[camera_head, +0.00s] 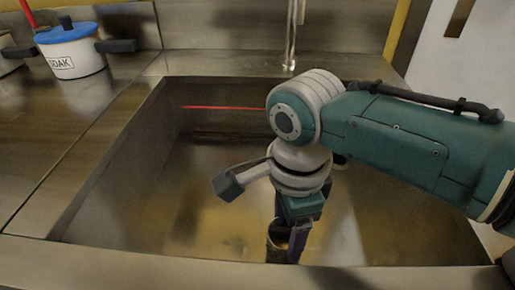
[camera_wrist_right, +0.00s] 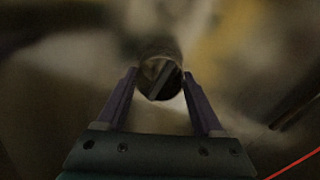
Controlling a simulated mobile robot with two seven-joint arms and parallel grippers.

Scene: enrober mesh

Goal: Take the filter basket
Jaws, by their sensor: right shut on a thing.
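The filter basket (camera_wrist_right: 160,55) looks like a small round metal cup, seen from above in the right wrist view. My right gripper (camera_wrist_right: 160,86) has its two purple fingers shut on it, one on each side. In the head view, my right gripper (camera_head: 289,238) reaches down into the sink, and the basket (camera_head: 277,250) shows in part at its fingertips as a dark, brownish shape. I cannot tell whether the basket touches the sink floor. My left gripper is in neither view.
The deep steel sink (camera_head: 110,140) surrounds my right gripper, with its front rim (camera_head: 180,268) close by. A tap (camera_head: 291,40) hangs at the back. A red line (camera_head: 222,107) crosses the sink's back. A white pot with a blue lid (camera_head: 75,60) stands on the left counter.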

